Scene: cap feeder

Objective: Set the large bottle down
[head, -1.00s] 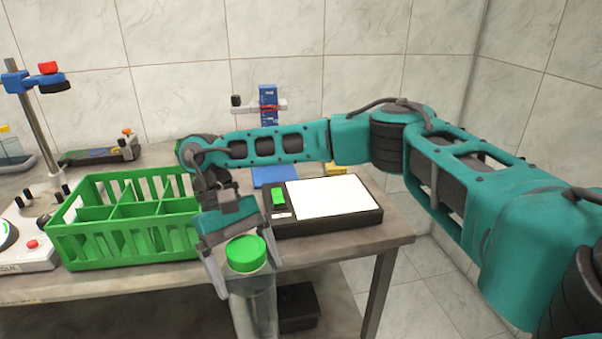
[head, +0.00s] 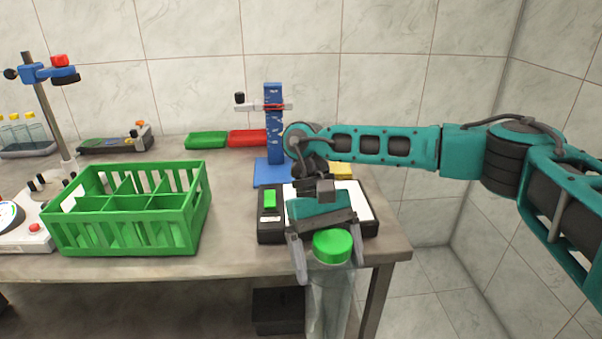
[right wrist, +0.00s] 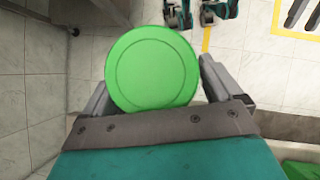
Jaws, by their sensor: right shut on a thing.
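The large bottle (head: 328,297) is clear with a green screw cap (head: 332,245). It hangs upright in front of the table's front edge, near the right corner. My right gripper (head: 330,262) is shut on it just below the cap, one finger on each side. In the right wrist view the round green cap (right wrist: 152,68) fills the space between the fingers. The bottle's lower end is cut off by the bottom of the head view. My left gripper is not in view.
The table (head: 235,235) has bare room between the green divided crate (head: 125,205) and the black-framed white-topped device (head: 270,230). A blue stand (head: 273,120) stands behind the device. Green (head: 206,140) and red (head: 247,137) trays lie at the back.

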